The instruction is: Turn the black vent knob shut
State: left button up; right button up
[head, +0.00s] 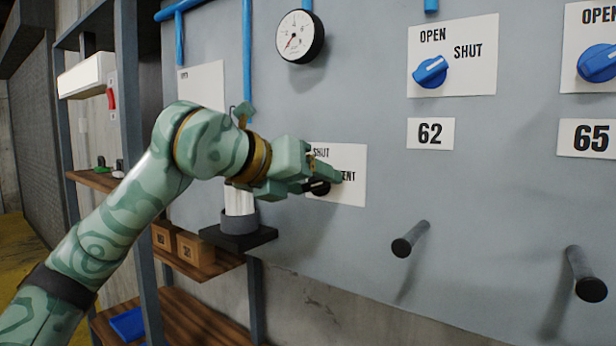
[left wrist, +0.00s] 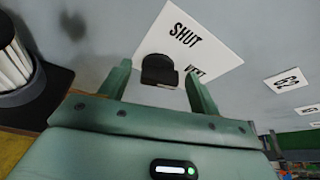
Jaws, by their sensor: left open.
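The black vent knob (head: 319,188) sits on a white plate (head: 350,163) lettered SHUT and VENT on the grey panel. In the head view my left gripper (head: 325,174) is at the plate and partly covers the knob and the lettering. In the left wrist view the knob (left wrist: 159,70) lies between the tips of my left gripper (left wrist: 160,88), which stand apart on either side of it. The fingers look clear of the knob's sides. Which way the knob's mark points cannot be made out. My right gripper is not in view.
Blue knobs (head: 430,72) on OPEN/SHUT plates and a gauge (head: 300,36) are higher on the panel. Two black pegs (head: 402,247) (head: 590,289) jut out lower right. A white cylinder in a grey holder (head: 240,222) stands left of the vent plate, close to my left gripper.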

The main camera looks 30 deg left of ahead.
pick_arm(q)
jog(key=shift+s, duration=0.1)
jog(key=c, duration=0.9)
jog(key=shift+c, duration=0.2)
